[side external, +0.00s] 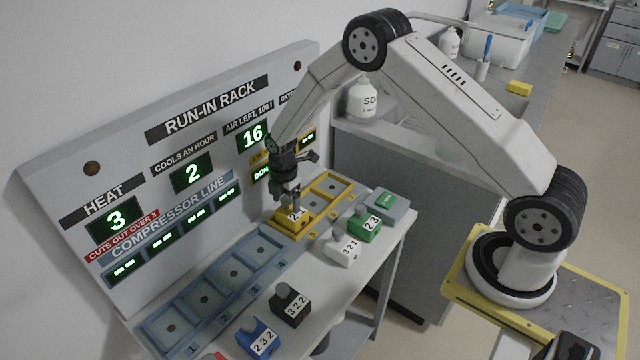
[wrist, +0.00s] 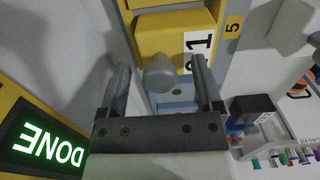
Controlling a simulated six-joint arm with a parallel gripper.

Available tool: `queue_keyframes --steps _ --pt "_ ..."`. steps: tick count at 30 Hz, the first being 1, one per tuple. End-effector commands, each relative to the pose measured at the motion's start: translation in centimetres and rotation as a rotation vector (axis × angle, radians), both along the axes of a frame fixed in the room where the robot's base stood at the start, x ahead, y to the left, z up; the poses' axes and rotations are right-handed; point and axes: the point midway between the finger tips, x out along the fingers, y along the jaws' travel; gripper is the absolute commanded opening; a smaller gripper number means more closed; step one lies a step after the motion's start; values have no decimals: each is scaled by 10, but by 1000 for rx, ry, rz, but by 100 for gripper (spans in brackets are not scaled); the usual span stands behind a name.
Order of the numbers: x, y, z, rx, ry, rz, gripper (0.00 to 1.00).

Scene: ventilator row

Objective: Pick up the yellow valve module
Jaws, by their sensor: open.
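The yellow valve module (side external: 283,220) sits in the yellow-framed slot marked 5 on the rack's shelf. It has a grey knob and a white number label, partly covered by my gripper. In the wrist view the yellow module (wrist: 165,32) fills the top, with its knob (wrist: 160,73) between my two fingers. My gripper (side external: 293,193) points down over the module with its jaws open. In the wrist view the gripper (wrist: 160,64) has a finger on each side of the knob, with visible gaps.
Blue slots (side external: 215,290) lie to the left, empty. A white module (side external: 343,249), a green module (side external: 364,228), a black module (side external: 290,305) and a blue module (side external: 258,339) stand along the bench front. The display panel (side external: 190,160) rises close behind; one display reads DONE (wrist: 45,145).

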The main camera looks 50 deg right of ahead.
Motion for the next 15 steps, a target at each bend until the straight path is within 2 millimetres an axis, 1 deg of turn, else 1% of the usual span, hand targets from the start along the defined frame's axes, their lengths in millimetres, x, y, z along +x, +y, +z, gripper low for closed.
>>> queue_keyframes --steps 1,2,3,5,6,8,9,15 --pt "0 0 0 0 0 0 84" --pt "0 0 0 0 0 0 75" --pt "0 0 0 0 0 0 62" --pt "0 0 0 0 0 0 43" --pt "0 0 0 0 0 0 30" --pt "0 0 0 0 0 0 11" --pt "0 0 0 0 0 0 0" --pt "1 0 1 0 -2 0 0"
